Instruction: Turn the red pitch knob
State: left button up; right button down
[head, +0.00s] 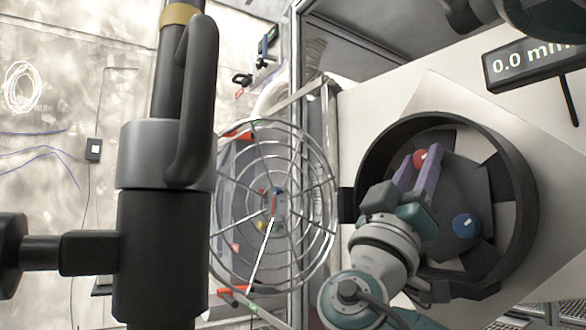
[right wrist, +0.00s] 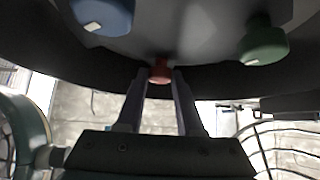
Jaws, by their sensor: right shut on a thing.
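The red pitch knob (head: 419,158) sits on a dark panel (head: 450,190) inside a black ring (head: 527,190) in the head view. It also shows in the right wrist view (right wrist: 160,71). My right gripper (head: 416,170) reaches into the ring with its purple fingers on either side of the red knob. It is shut on the knob. In the right wrist view the fingertips (right wrist: 159,75) flank the knob. A blue knob (head: 466,225) is at the lower right of the panel. A green knob (right wrist: 263,42) shows only in the right wrist view. My left gripper is not in view.
A display (head: 530,62) reading "0.0 mm" stands at the upper right, its right end cut off. A round wire guard (head: 327,180) stands left of the ring. A large black and grey cylinder (head: 160,240) fills the left foreground.

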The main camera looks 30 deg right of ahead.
jog(key=shift+s+r+n+t+y+p, duration=0.1)
jog(key=shift+n+t+y+p, duration=0.45)
jog(key=shift+n+t, duration=0.65)
jog(key=shift+s+r+n+t+y+p, duration=0.1)
jog(key=shift+n+t+y+p, duration=0.4)
jog(key=shift+n+t, duration=0.7)
jog(key=n+t+y+p, duration=0.2)
jog(key=n+y+p, duration=0.1)
jog(key=n, duration=0.1)
jog(key=n+t+y+p, duration=0.2)
jog(key=n+y+p, duration=0.1)
jog(key=n, duration=0.2)
jog(key=shift+s+r, duration=0.1)
jog(key=shift+r, duration=0.1)
jog(key=shift+f+n+y+p, duration=0.15)
jog(key=shift+n+y+p, duration=0.55)
jog(key=shift+n, duration=0.2)
jog(key=c, duration=0.5)
grip_release()
jog(key=shift+c, duration=0.2)
jog(key=shift+f, duration=0.1)
